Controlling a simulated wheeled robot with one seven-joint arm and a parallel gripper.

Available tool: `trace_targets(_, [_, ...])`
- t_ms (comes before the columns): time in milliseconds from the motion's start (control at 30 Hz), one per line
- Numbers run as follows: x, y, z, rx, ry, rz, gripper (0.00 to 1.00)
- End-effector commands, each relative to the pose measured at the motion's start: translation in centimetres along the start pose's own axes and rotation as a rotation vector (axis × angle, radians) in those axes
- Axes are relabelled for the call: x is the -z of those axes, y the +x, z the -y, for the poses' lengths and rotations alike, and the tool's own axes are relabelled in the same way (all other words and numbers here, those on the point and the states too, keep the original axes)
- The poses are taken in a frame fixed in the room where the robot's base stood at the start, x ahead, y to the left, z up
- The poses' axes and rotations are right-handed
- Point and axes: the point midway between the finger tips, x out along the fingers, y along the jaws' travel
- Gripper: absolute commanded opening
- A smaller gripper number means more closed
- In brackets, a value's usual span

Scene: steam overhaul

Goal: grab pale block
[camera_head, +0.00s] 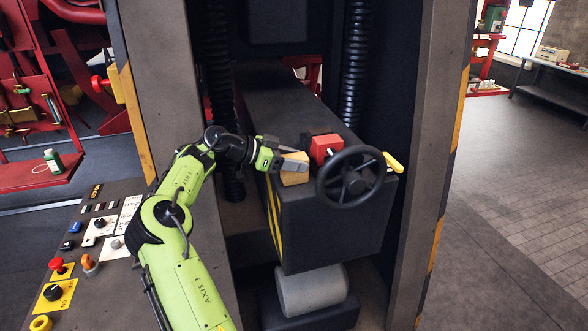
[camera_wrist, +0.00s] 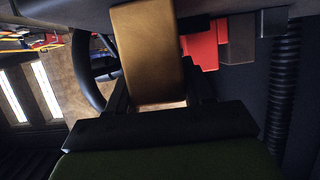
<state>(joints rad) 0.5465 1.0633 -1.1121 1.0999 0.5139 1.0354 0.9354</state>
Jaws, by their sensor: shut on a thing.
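The pale block (camera_head: 294,178) is tan and sits at the left edge of the dark machine's top, beside the handwheel. My gripper (camera_head: 290,164) reaches it from the left and its jaws are shut on it. In the wrist view the pale block (camera_wrist: 148,50) shows as a long tan face between the two dark fingers. The fingers hide part of its sides. I cannot tell whether the block still touches the machine's top.
A red block (camera_head: 325,147) stands just right of the pale block. A black handwheel (camera_head: 350,187) and a yellow handle (camera_head: 393,162) are on the machine's front. Dark upright posts (camera_head: 440,120) flank the machine. A control panel (camera_head: 95,260) lies at the lower left.

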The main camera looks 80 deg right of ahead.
Motion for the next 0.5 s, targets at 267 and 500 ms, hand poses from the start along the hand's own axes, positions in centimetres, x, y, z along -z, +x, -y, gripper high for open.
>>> trace_targets(267, [0.0,0.0,0.0,0.000,0.000,0.000,0.16])
trace_targets(500, [1.6,-0.6,0.0,0.001,0.003,0.000,0.16])
